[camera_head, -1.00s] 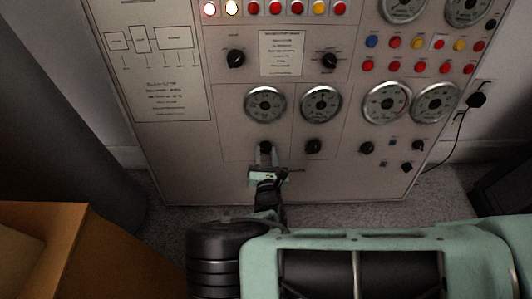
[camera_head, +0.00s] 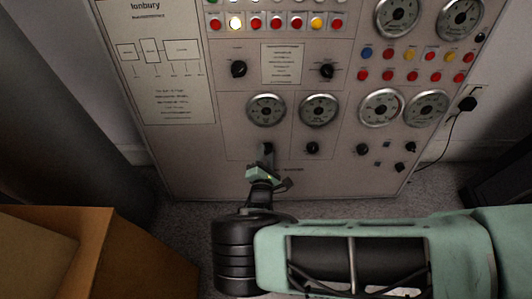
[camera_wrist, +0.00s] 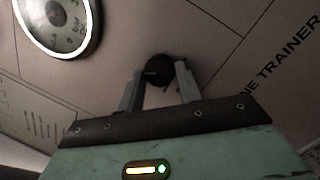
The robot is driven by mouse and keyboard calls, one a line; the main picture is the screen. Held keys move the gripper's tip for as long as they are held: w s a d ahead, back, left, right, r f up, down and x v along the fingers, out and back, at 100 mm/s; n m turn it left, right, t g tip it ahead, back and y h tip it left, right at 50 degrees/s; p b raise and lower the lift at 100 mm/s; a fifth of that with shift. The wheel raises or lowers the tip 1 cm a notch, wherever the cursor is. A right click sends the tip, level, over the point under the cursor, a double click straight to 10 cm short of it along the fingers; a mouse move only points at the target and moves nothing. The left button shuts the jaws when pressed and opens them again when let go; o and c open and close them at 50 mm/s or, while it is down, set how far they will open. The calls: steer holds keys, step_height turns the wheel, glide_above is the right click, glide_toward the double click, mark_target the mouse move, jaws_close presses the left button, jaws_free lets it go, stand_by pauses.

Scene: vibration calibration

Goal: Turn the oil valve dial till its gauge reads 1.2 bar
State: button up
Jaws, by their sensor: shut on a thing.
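A black dial (camera_wrist: 158,68) sits on the panel below the leftmost gauge of the lower row. My gripper (camera_wrist: 159,80) is shut on this dial, one finger on each side of it. In the head view my gripper (camera_head: 265,158) reaches up to the dial (camera_head: 267,147) from below and mostly hides it. The round gauge (camera_head: 266,110) above it has a pale face and metal rim. It also shows, partly cut off, in the wrist view (camera_wrist: 60,25), with small lettering on its face. I cannot read its needle surely.
A second gauge (camera_head: 319,110) with its own black dial (camera_head: 312,148) is just to the right. More gauges, knobs and coloured buttons cover the panel (camera_head: 225,165). A brown box (camera_head: 95,250) stands at the lower left.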

steer(key=shift+m, duration=0.3)
steer(key=o, duration=1)
